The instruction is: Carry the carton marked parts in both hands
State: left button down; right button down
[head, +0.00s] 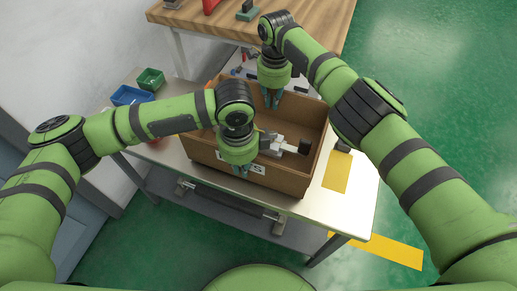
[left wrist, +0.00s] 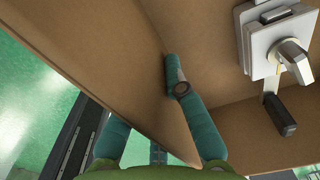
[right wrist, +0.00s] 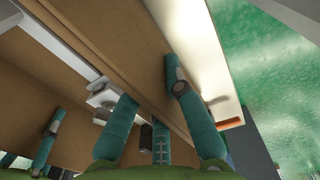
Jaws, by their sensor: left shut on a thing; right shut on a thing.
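The brown open carton (head: 290,182) is over the white table, its near-side lettering partly hidden by my left gripper; only the end shows. My left gripper (head: 241,170) is shut on the near wall, one finger inside and one outside, as the left wrist view shows with the carton wall (left wrist: 105,55) between the fingers. My right gripper (head: 272,98) is shut on the opposite, far wall, which also shows in the right wrist view (right wrist: 130,45). A grey metal part with a black handle (head: 290,146) lies inside. I cannot tell whether the carton's bottom touches the table.
The white table (head: 358,190) has a yellow strip (head: 337,171) right of the carton. A blue bin (head: 131,96) and a green bin (head: 150,79) stand at its left. A wooden workbench (head: 315,22) stands behind. Green floor is open to the right.

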pick_arm(q)
jog(key=shift+f+b, duration=0.45)
jog(key=shift+f, duration=0.25)
pick_arm(e)
jog(key=shift+w+f, duration=0.1)
jog(key=shift+f, duration=0.5)
pick_arm(q)
jog(key=c, duration=1.3)
grip_release()
jog(key=shift+r, duration=0.1)
pick_arm(e)
jog(key=c, duration=1.3)
grip_release()
jog(key=shift+r, duration=0.1)
pick_arm(q)
jog(key=shift+s, duration=0.1)
jog(key=shift+r, duration=0.1)
jog(key=shift+r, duration=0.15)
pick_arm(e)
jog(key=shift+r, duration=0.1)
pick_arm(q)
notch_tip(320, 180, up, 12)
jog(key=shift+f, duration=0.2)
pick_arm(e)
notch_tip(320, 180, up, 12)
jog(key=shift+f, duration=0.1)
jog(key=shift+s+f, duration=0.1)
jog(key=shift+s, duration=0.15)
